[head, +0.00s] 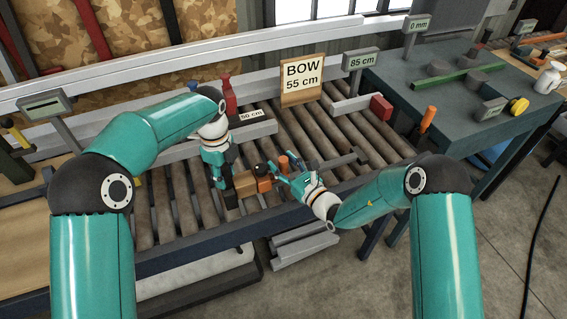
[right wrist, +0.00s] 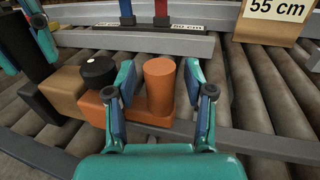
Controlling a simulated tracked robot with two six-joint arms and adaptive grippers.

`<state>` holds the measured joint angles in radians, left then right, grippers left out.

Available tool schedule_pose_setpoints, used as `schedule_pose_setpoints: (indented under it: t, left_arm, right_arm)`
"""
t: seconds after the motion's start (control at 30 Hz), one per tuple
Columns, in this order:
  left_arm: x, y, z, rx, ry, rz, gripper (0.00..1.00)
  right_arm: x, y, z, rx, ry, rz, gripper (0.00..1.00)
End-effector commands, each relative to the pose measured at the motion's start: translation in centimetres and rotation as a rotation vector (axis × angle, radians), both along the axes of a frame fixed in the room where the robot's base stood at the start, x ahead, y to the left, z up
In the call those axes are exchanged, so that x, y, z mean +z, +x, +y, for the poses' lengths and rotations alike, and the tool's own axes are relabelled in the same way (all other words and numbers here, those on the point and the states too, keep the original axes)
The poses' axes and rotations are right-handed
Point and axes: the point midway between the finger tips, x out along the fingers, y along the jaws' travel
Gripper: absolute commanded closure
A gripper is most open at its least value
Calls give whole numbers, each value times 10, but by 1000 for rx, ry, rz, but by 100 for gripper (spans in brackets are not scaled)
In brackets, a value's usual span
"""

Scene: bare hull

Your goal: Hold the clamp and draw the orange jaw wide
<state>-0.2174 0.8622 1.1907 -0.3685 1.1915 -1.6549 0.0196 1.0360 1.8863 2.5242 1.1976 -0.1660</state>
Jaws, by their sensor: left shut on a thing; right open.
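The clamp lies on the roller bed, with a brown wooden block (head: 245,184), a black knob (right wrist: 98,70) and an orange jaw (right wrist: 150,112) on a long grey bar (head: 340,161). The orange jaw carries an upright orange post (right wrist: 160,88), also visible in the head view (head: 283,163). My left gripper (head: 226,190) is shut on the clamp at its left end; its exact contact is partly hidden. My right gripper (right wrist: 158,75) is open, one finger on each side of the orange post. Whether either finger touches the post is unclear.
A "BOW 55 cm" sign (head: 303,80) stands behind the rollers (head: 178,205). A "50 cm" plate (head: 250,115) and an "85 cm" sign (head: 360,60) stand nearby. A red block (head: 381,107) sits to the right on a grey rail.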

Motion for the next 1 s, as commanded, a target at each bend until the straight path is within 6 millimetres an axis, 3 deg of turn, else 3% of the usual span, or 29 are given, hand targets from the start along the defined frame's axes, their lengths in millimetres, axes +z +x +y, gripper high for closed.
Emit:
schedule_pose_setpoints:
  t: [0.23, 0.57, 1.0]
  left_arm:
    - [1, 1, 1, 1, 0, -2, 100]
    - [1, 0, 1, 1, 1, -3, 100]
    - [1, 1, 1, 1, 1, -2, 100]
  right_arm:
    - [0, 0, 0, 0, -1, 1, 47]
    - [0, 0, 0, 0, 0, 0, 100]
    - [0, 4, -9, -3, 1, 0, 100]
